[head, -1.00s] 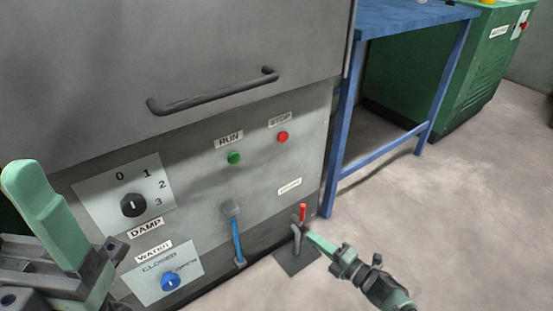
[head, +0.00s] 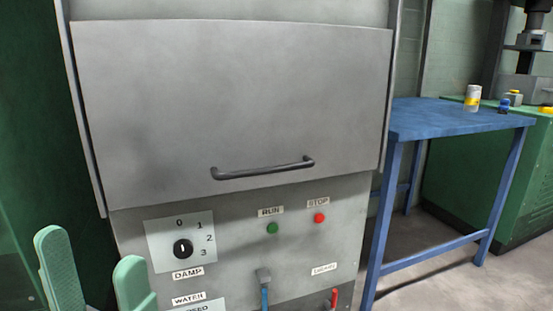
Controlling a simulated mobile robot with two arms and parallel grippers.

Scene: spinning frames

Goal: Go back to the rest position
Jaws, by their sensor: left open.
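My left gripper (head: 97,275) is at the lower left of the head view, its two green fingers spread apart with nothing between them. It is in front of the grey machine (head: 130,235), left of the DAMP dial (head: 183,249). I cannot tell whether it touches the machine. My right gripper is out of the picture.
The machine's front door (head: 230,95) is down, with a dark bar handle (head: 262,171). A green RUN button (head: 272,228) and red STOP button (head: 319,217) sit below. A blue table (head: 440,120) stands at right, holding a white and yellow can (head: 472,98).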

